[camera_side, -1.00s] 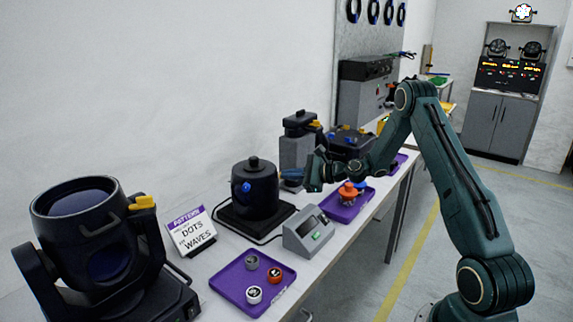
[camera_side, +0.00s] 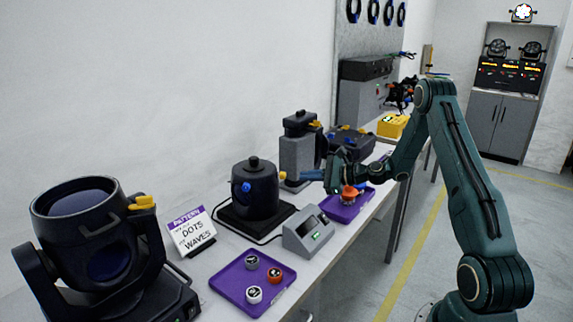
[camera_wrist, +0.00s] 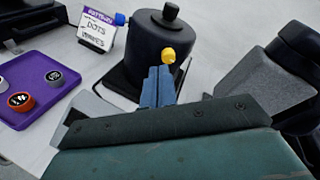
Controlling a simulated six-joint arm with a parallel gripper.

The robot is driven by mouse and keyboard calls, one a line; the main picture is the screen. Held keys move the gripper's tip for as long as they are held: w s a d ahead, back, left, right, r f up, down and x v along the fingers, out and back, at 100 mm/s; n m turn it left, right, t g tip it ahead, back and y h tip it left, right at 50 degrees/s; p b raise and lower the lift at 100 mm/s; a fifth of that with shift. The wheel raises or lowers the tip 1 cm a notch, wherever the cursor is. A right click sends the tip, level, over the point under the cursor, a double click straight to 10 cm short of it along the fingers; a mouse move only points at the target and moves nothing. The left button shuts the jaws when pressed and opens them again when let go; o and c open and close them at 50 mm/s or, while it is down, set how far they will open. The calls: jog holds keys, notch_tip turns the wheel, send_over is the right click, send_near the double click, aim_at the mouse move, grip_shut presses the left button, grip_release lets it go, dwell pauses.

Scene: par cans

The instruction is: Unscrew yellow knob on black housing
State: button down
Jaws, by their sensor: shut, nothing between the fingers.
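The black housing (camera_side: 262,203) is a round can with a lid knob, standing upright on a dark base plate. Its yellow knob (camera_side: 283,175) sticks out of its right side. A blue knob (camera_side: 246,187) sits on its front. My gripper (camera_side: 302,175) is shut and empty, its blue fingers pointing left at the yellow knob with a small gap. In the wrist view the closed fingertips (camera_wrist: 160,68) are just below the yellow knob (camera_wrist: 168,55). The housing (camera_wrist: 145,55) shows behind the fingers.
A grey meter box (camera_side: 307,235) stands in front of the housing. A purple tray (camera_side: 232,281) holds several small caps. A sign (camera_side: 190,231) and a large lamp (camera_side: 90,240) stand to the left. A grey block (camera_side: 296,152) stands behind the gripper.

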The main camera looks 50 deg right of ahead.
aim_at(283, 176)
jog(key=shift+d+r, duration=0.25)
jog(key=shift+d, duration=0.4)
jog(key=shift+d+r, duration=0.25)
jog(key=shift+d, duration=0.35)
jog(key=shift+w+a, duration=0.1)
jog(key=r+x, duration=0.1)
jog(key=x, duration=0.5)
jog(key=shift+w+a, duration=0.25)
jog(key=shift+a, duration=0.25)
jog(key=shift+r, duration=0.1)
jog(key=shift+f, duration=0.3)
